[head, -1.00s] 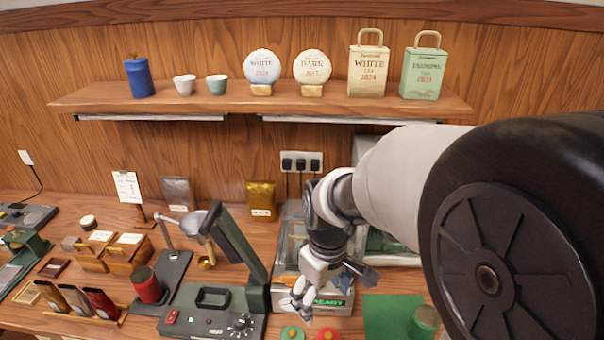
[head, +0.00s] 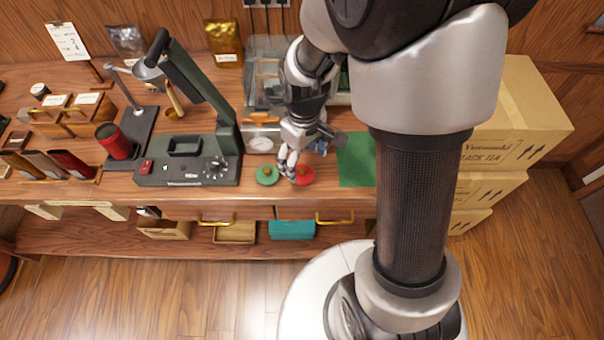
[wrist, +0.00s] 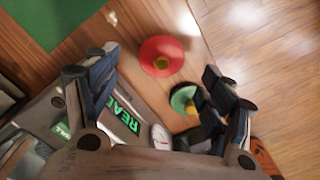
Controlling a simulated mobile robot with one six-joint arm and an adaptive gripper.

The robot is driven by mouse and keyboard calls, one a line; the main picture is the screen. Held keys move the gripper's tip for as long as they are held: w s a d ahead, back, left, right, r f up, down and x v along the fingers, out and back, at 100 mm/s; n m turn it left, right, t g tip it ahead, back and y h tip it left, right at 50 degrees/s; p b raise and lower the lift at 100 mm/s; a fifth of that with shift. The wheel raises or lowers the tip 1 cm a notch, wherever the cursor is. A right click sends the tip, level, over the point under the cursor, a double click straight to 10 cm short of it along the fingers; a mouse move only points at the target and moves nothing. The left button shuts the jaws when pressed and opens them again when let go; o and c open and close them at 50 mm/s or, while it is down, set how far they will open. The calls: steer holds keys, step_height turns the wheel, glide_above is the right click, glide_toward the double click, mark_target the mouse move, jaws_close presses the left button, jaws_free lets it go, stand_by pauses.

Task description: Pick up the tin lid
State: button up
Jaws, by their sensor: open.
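Two round lids with brass knobs lie side by side near the table's front edge: a green lid (head: 266,176) and a red lid (head: 304,177). I cannot tell which one is the tin lid. My gripper (head: 290,168) is open and empty, pointing down, and in the head view it overlaps the red lid's left side. In the wrist view my gripper's fingers (wrist: 163,85) are spread apart. The red lid (wrist: 160,60) lies beyond them, and the green lid (wrist: 182,99) shows between them, close to the right finger. Neither lid is held.
A machine with a round gauge (head: 261,143) and a lit green sign (wrist: 125,112) stands behind the lids. A dark green press (head: 190,160) is to the left, a green mat (head: 356,160) to the right. Cardboard boxes (head: 510,130) are stacked at right.

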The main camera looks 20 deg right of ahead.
mark_target(302, 169)
step_height(302, 169, down, 5)
steer(key=b, duration=0.2)
steer(key=shift+a+f+b, duration=0.1)
steer(key=shift+a+b, duration=0.05)
steer(key=shift+b, duration=0.15)
steer(key=shift+c, duration=0.2)
steer(key=c, duration=1)
